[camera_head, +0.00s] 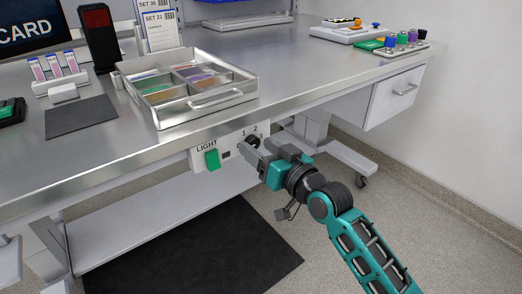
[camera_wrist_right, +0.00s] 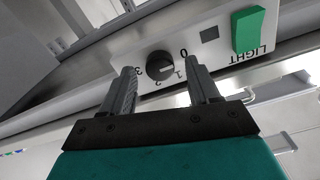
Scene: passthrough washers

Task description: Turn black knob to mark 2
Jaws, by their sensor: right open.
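The black knob (camera_wrist_right: 160,66) is round and sits on a white panel (camera_wrist_right: 205,38), with marks 0, 1, 2 and 3 printed around it. The wrist view is turned over, so the lettering looks inverted. I cannot tell which mark the knob points to. My right gripper (camera_wrist_right: 163,75) is open, its fingers on either side of the knob's outline, with space between each finger and the knob. In the head view my right gripper (camera_head: 261,148) is at the panel under the table's front edge and partly hides the knob (camera_head: 252,141). My left gripper is out of view.
A green switch (camera_head: 212,159) marked LIGHT is on the same panel, left of the knob. The table edge overhangs the panel. A sectioned tray (camera_head: 205,112) stands on the table above. A lower shelf (camera_head: 160,204) runs below.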

